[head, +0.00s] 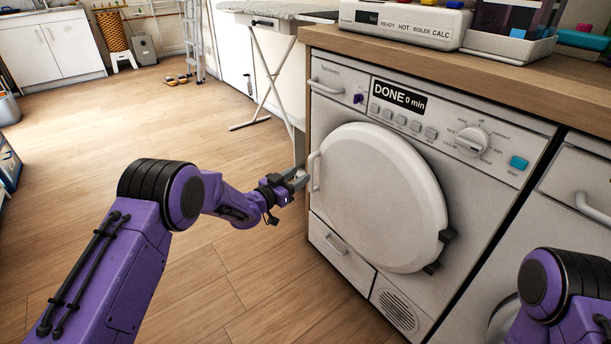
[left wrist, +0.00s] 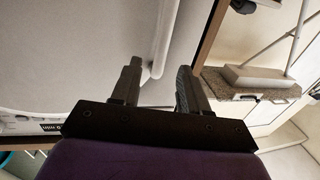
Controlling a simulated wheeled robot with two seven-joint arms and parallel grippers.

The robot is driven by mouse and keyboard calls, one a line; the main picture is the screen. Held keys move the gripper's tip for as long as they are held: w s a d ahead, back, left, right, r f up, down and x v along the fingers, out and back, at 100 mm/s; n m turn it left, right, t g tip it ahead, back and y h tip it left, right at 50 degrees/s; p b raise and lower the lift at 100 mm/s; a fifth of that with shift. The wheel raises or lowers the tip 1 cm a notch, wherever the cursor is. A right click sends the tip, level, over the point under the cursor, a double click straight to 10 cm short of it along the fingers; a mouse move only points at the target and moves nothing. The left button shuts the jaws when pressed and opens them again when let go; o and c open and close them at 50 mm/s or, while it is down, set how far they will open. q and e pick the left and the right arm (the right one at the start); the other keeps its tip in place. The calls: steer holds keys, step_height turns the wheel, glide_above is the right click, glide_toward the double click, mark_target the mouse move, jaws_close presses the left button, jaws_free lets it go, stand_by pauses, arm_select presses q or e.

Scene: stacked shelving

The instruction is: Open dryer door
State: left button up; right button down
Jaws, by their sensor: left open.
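The white dryer (head: 350,105) stands under a wooden counter, its round door (head: 385,195) shut. The door handle (head: 314,172), a pale vertical bar, is on the door's left edge; hinges are at its lower right. My left gripper (head: 299,181) is open at the handle. In the left wrist view, the handle (left wrist: 164,38) appears between the two open fingers of the left gripper (left wrist: 158,85), nearer the left one. I cannot tell whether a finger touches it. My right gripper is out of view; only part of my right arm shows at lower right.
A second white machine (head: 585,180) stands right of the dryer. A boiler iron base (head: 405,20) sits on the counter (head: 480,65). An ironing board (head: 275,12) stands behind, left of the dryer.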

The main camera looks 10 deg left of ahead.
arm_select(q)
steer(key=b+x, duration=0.1)
steer(key=x, duration=0.3)
steer(key=shift+w, duration=0.25)
jaws_close()
